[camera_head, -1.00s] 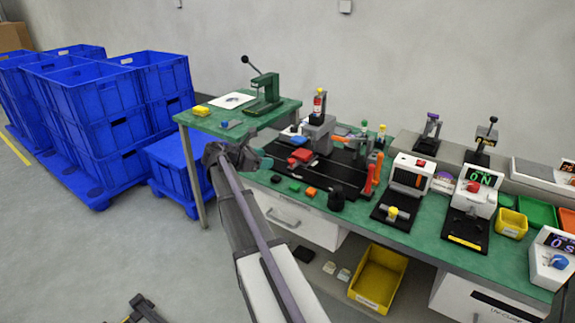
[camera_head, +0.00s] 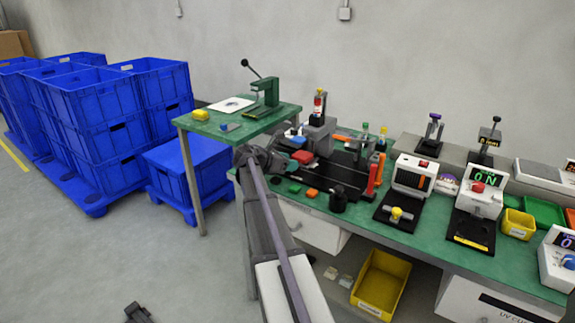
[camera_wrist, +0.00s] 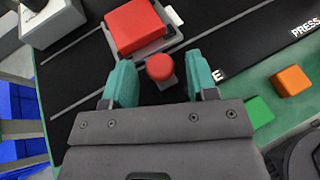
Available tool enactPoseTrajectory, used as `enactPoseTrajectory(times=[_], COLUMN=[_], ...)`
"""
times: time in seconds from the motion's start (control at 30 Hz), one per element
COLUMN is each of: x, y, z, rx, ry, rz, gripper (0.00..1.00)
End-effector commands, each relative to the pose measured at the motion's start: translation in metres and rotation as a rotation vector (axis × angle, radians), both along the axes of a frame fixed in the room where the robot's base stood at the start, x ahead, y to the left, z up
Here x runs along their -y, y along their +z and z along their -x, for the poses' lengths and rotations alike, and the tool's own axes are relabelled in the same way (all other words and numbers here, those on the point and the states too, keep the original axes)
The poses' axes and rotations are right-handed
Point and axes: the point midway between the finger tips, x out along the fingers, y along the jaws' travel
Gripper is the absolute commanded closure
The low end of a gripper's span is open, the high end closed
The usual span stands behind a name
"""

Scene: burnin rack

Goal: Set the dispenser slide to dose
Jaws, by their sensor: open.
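In the wrist view a round red knob (camera_wrist: 160,67) stands on a grey carriage (camera_wrist: 150,48) that also bears a red block (camera_wrist: 134,25). The carriage sits on a black railed base (camera_wrist: 75,85). I take this to be the dispenser slide, but no full label on it is readable. My gripper (camera_wrist: 158,72) is open, with one teal jaw on each side of the knob and gaps showing. In the head view the red block (camera_head: 303,157) lies beside my gripper (camera_head: 284,158), and the knob is hidden or too small to tell.
A green block (camera_wrist: 259,111) and an orange block (camera_wrist: 290,81) lie to the right of my jaws. A grey-white housing (camera_wrist: 50,20) stands at upper left. In the head view, a green press (camera_head: 265,95) and several bench devices stand around; blue crates (camera_head: 95,105) fill the left.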

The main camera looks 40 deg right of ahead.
Motion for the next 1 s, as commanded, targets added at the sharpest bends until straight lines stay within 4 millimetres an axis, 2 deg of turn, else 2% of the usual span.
enactPoseTrajectory(times=[0.07,0.6,0.87,1.0], x=[0.000,-0.001,0.000,0.002], y=[0.000,0.000,0.000,0.000], z=[0.000,0.000,0.003,0.022], rx=[0.000,0.000,0.000,-0.001], ry=[0.000,0.000,-0.001,-0.002], rz=[0.000,0.000,-0.001,-0.001], gripper=[0.47,0.99,1.00,1.00])
